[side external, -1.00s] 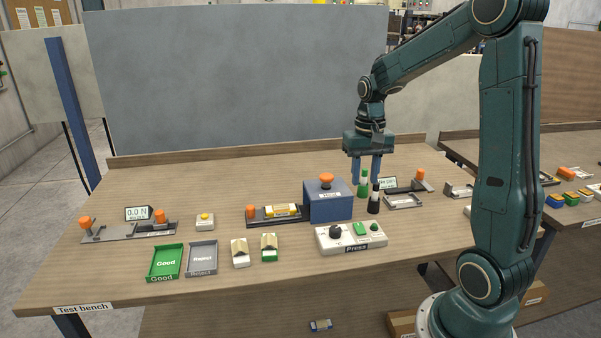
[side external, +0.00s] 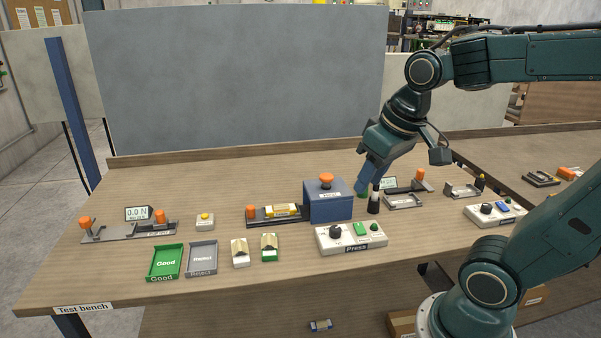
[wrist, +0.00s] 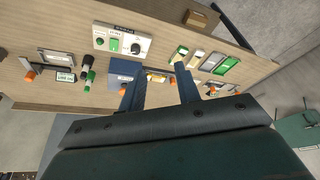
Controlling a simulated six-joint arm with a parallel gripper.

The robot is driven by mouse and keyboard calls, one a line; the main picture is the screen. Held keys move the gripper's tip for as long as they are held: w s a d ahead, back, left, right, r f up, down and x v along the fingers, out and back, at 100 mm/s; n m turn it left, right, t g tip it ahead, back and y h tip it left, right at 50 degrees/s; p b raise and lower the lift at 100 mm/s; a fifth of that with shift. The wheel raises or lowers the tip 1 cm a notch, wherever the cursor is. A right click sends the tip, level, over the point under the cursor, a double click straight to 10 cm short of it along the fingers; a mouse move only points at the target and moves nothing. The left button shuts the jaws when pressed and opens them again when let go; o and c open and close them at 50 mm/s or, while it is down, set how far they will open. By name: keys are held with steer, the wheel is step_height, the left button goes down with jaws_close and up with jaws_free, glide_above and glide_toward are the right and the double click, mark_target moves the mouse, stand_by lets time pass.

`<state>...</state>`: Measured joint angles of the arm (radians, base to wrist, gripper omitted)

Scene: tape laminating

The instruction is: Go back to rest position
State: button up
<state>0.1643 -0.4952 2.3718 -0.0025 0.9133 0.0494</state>
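My gripper (side external: 367,180) is tilted in the side view, its fingers angled down to the left. In that view the fingers overlap the green bottle (side external: 361,191) and hide part of it. In the wrist view my gripper (wrist: 160,73) has its two fingers apart with nothing held between them. The wrist view looks at the bench from some distance, so the fingers look clear of the objects.
The test bench (side external: 210,280) carries a blue press (side external: 330,203), a press control box (side external: 351,238), a black bottle (side external: 374,203), a green Good tray (side external: 164,263) and a grey Reject tray (side external: 202,258). A grey panel (side external: 235,80) stands behind. The bench's front left is free.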

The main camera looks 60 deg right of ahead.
steer(key=shift+s+a+r+n+t+y, duration=0.1)
steer(key=shift+s+a+n+t, duration=0.25)
steer(key=shift+s+a, duration=0.35)
steer(key=shift+s+a+f+n+t+y, duration=0.1)
steer(key=shift+s+a+n+t, duration=0.1)
steer(key=shift+s+a+n, duration=0.45)
steer(key=shift+s+a+r+n+t+y, duration=0.1)
steer(key=shift+s+a+n+t, duration=0.15)
steer(key=shift+s+a, duration=0.45)
steer(key=shift+s+d, duration=0.2)
